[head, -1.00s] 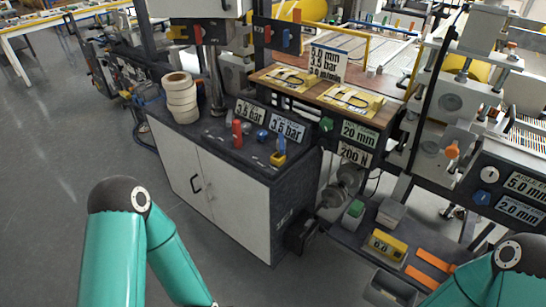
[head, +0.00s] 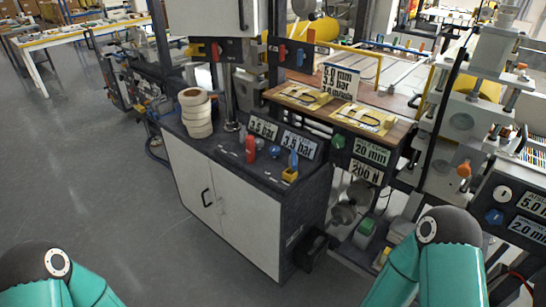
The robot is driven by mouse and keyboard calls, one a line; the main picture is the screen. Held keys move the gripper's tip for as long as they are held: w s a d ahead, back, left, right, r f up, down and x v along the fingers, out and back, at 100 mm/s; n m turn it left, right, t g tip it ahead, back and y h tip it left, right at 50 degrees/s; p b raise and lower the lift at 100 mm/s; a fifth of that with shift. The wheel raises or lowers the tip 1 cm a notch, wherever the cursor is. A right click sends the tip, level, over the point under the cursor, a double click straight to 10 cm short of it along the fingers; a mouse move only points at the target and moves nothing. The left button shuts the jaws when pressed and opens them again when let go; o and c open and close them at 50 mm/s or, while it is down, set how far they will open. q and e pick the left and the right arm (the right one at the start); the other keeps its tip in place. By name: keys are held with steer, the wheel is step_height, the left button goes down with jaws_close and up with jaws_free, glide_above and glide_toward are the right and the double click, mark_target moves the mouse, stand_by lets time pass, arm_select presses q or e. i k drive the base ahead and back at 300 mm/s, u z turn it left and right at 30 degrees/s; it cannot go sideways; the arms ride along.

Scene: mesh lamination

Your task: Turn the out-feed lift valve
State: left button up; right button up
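No part is labelled readably as the out-feed lift valve, so I cannot tell which control it is. On the dark cabinet top stand a red handle (head: 250,150), a small blue knob (head: 275,151) and a blue lever on a yellow base (head: 290,173). Behind them are signs, one reading 3.5 bar (head: 299,144). A red lever (head: 283,52) and a blue lever (head: 300,57) sit on the upright panel behind. At right are an orange knob (head: 464,169) and a blue knob (head: 494,216). My arms enter at the bottom corners; both grippers are out of view.
A stack of cream rolls (head: 196,113) stands at the cabinet's left end. The white-doored cabinet (head: 222,205) blocks the middle. A green button box (head: 365,229) is low beside my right arm. The grey floor at left (head: 95,170) is clear.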

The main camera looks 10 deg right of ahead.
mark_target(294, 160)
steer(key=u, duration=0.1)
steer(key=i, duration=1)
steer(key=z, duration=0.05)
